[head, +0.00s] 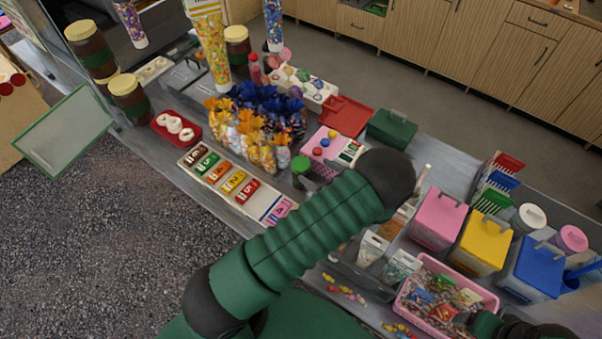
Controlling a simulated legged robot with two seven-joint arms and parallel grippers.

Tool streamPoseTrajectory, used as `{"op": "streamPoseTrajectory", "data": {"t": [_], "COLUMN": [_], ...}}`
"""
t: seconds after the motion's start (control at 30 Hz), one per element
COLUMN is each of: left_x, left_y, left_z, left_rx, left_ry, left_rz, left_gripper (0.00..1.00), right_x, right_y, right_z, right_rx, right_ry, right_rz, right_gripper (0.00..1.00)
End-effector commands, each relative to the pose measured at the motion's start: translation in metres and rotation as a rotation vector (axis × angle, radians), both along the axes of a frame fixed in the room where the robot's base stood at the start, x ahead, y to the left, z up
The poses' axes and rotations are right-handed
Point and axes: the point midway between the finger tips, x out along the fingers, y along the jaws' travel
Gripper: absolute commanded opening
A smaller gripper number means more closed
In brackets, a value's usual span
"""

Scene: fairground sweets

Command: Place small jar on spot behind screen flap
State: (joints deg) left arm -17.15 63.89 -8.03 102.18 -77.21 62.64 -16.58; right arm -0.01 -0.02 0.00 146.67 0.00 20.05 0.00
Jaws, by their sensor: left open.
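A small jar with a green lid (301,168) stands upright on the counter beside the sweets; I cannot tell if it is the task's jar. A pale translucent panel in a green frame (66,130), which looks like the screen flap, stands out from the counter's left end. The spot behind it is not clearly visible. My left arm rises across the middle, its black joint right of the green-lidded jar. My left gripper (352,266) is mostly hidden behind that arm, low over the counter, open, apart from the green-lidded jar.
Tall brown-and-green jars (129,99) stand near the flap, beside a red tray of white rings (176,127). Sweet bags, tall tubes and a numbered rack (220,175) crowd the counter. Pink, yellow and blue bins (438,219) and a pink basket (445,292) stand right.

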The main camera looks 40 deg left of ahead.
Motion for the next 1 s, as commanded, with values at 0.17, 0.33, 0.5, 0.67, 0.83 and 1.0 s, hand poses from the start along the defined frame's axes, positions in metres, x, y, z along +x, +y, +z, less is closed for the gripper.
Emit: {"op": "streamPoseTrajectory", "data": {"t": [0.17, 0.33, 0.5, 0.67, 0.83, 1.0], "left_x": [0.000, -0.001, 0.001, 0.002, 0.002, 0.002], "left_y": [0.021, 0.050, 0.059, 0.058, 0.057, 0.058], "left_z": [-0.007, -0.023, -0.029, -0.029, -0.029, -0.029], "left_rx": [-0.001, -0.003, -0.002, -0.001, 0.000, -0.001], "left_ry": [0.002, 0.001, -0.002, -0.002, -0.001, -0.002], "left_rz": [0.002, 0.004, 0.001, 0.000, -0.001, 0.000], "left_gripper": [0.81, 0.81, 0.81, 0.80, 0.57, 0.35], "right_x": [0.000, 0.000, 0.000, 0.000, 0.000, 0.000], "right_y": [0.000, 0.000, 0.000, 0.000, 0.000, 0.000], "right_z": [0.011, 0.025, 0.026, 0.025, 0.025, 0.025], "right_rx": [0.000, 0.000, 0.000, 0.000, 0.000, 0.000], "right_ry": [0.001, 0.000, 0.001, 0.001, 0.001, 0.001], "right_rz": [0.000, 0.000, 0.000, 0.000, 0.000, 0.000], "right_gripper": [0.77, 0.77, 0.77, 0.77, 0.77, 0.77]}}
